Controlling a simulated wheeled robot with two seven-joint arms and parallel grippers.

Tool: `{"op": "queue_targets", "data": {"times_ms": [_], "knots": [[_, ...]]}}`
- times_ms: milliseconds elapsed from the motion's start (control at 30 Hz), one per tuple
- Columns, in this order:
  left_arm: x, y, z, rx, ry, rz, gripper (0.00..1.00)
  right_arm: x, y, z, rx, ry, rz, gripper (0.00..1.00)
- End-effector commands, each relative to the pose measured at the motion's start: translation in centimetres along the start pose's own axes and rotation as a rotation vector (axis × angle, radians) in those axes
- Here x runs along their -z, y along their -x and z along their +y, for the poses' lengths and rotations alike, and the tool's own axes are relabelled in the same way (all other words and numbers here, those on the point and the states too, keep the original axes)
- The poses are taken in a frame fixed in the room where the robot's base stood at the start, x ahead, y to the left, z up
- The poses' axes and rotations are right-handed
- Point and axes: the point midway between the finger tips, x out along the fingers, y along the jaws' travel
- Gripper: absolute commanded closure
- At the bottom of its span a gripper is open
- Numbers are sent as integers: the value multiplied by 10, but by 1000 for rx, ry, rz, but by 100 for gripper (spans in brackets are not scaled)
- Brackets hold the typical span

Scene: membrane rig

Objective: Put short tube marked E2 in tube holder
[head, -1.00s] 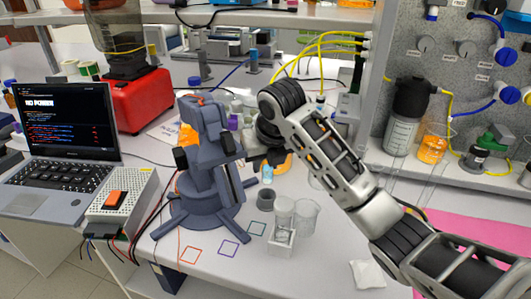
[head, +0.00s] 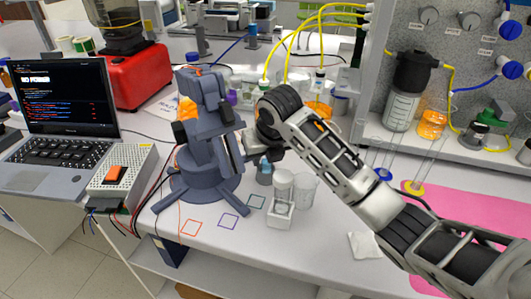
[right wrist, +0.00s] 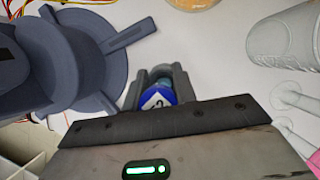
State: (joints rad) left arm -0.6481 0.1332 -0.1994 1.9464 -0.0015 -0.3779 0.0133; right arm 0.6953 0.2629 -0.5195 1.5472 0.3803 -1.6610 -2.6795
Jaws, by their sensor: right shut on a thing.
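A short tube with a blue cap (right wrist: 158,99) is between the fingers of my right gripper (right wrist: 159,85) in the right wrist view. Its white cap mark shows only in part, so I cannot read it as E2. My left gripper is not in view.
A dark blue-grey device (head: 207,150) on a round base stands close left of the gripper. A white stand (head: 280,217) with a clear vessel and a clear beaker (head: 304,188) are close at the right. Coloured squares mark the bench in front.

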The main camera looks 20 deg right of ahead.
Motion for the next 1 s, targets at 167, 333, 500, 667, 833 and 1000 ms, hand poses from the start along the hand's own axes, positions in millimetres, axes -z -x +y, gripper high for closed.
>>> {"op": "queue_targets", "data": {"times_ms": [167, 333, 500, 667, 833, 1000], "knots": [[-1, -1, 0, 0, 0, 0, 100, 12, -13, 1, 2, 2, 32, 94], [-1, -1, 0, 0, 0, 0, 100, 13, -14, 2, 1, 3, 34, 94], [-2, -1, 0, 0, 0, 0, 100, 13, -14, 2, 0, 4, 36, 94], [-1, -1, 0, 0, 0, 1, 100, 14, -15, 2, 0, 3, 36, 70], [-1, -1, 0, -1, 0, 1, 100, 14, -15, 1, 3, 3, 37, 47], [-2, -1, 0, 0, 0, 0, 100, 14, -15, -2, 9, 1, 37, 47]]}}
